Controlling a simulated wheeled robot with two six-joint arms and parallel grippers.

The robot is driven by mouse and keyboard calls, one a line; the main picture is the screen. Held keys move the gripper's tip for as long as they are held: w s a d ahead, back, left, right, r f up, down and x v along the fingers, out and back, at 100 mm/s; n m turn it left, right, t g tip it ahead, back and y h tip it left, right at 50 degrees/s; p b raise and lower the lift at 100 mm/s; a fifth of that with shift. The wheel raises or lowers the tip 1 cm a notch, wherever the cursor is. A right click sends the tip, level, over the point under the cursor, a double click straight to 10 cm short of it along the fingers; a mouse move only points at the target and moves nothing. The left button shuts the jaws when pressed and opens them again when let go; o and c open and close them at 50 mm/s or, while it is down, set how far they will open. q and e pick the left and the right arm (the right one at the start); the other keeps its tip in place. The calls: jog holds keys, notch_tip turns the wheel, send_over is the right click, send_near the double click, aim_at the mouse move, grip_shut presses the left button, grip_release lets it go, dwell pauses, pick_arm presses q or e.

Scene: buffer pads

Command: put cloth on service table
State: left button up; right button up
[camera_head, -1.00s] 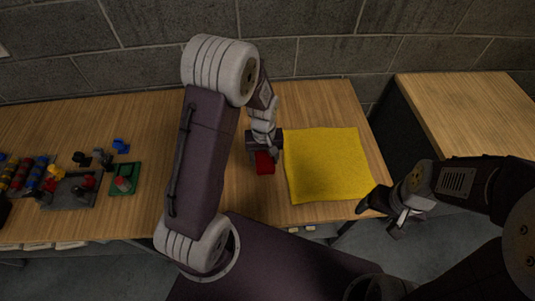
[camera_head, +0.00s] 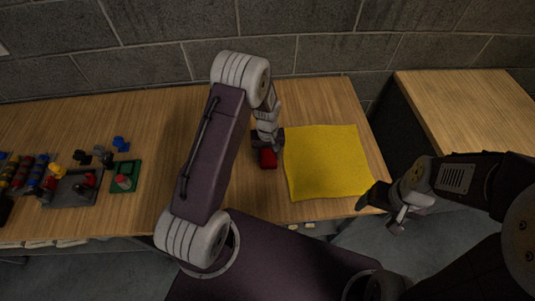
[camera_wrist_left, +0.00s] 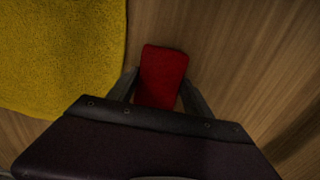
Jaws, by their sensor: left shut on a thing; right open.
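The yellow cloth (camera_head: 328,162) lies spread flat on the right part of the long wooden table, and part of it shows in the left wrist view (camera_wrist_left: 60,50). The wooden side table (camera_head: 475,105), which may be the service table, stands to the right; its visible top is bare. My left gripper (camera_head: 267,146) is left of the cloth, shut on a red block (camera_wrist_left: 162,75). The block also shows in the head view (camera_head: 268,159), apart from the cloth. My right gripper (camera_head: 378,214) is open and empty near the cloth's lower right corner.
A grey tray (camera_head: 70,200) with several coloured parts and a green tray (camera_head: 114,183) with a small red part are at the left of the long table (camera_head: 150,120). A gap separates the two tables. A grey block wall stands behind.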

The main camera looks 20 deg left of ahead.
aim_at(267, 155)
pick_arm(q)
jog(key=shift+f, duration=0.2)
jog(key=o, duration=1.3)
jog(key=shift+o, duration=0.2)
jog(key=shift+r, duration=0.1)
notch_tip(267, 155, up, 12)
jog(key=s+r+m, duration=0.2)
jog(key=s, duration=0.5)
jog(key=s+r+m+t, duration=0.1)
jog(key=s+m, duration=0.2)
jog(key=s, duration=0.5)
jog(key=shift+s+d+r, duration=0.25)
jog(key=shift+d+r, duration=0.15)
jog(key=shift+d, duration=0.05)
jog(key=shift+s, duration=0.1)
